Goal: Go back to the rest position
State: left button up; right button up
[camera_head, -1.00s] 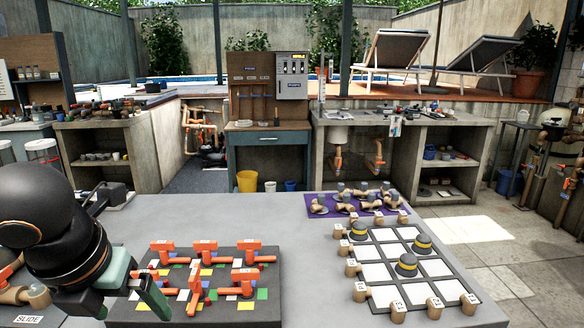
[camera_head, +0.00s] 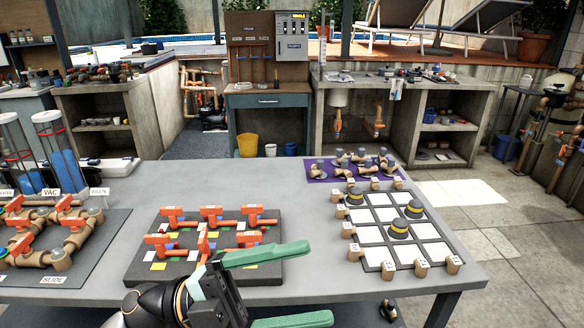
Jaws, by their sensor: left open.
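My left gripper (camera_head: 291,287) is at the front edge of the grey table (camera_head: 250,185). Its two green fingers point right and stand wide apart, with nothing between them. The upper finger overlaps the front right of the dark board with orange valves (camera_head: 212,262) in the picture. I cannot tell whether it touches the board. My right gripper is not in view.
A white grid board (camera_head: 375,216) with several tan and dark pieces lies at the table's right. A purple mat (camera_head: 318,173) with fittings is behind it. A pipe board (camera_head: 100,245) lies at the left. The table's middle back is bare.

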pick_arm(q)
jog(key=w+a+f+n+t+y+p, duration=0.1)
jog(key=w+a+f+n+t+y, duration=0.3)
jog(key=n+t, duration=0.5)
jog(key=w+a+f+n+t+y+p, duration=0.1)
jog(key=w+a+f+n+t, duration=0.15)
jog(key=w+n+t, duration=0.5)
jog(key=s+a+f+n+t+y, duration=0.1)
jog(key=a+f+n+t+y, duration=0.3)
jog(key=f+n+y, duration=0.6)
jog(key=s+a+f+n+g+y+p, duration=0.1)
jog(key=s+a+f+n+g+y, duration=0.1)
jog(key=s+f, duration=0.6)
jog(key=s+a+f+n+g+y+p, duration=0.1)
jog(key=s+f+g, duration=0.6)
jog(key=f, duration=0.9)
jog(key=s+a+n+y, duration=0.1)
jog(key=a+n, duration=0.1)
jog(key=a, duration=0.1)
jog(key=shift+a+y, duration=0.3)
jog(key=shift+a, duration=0.05)
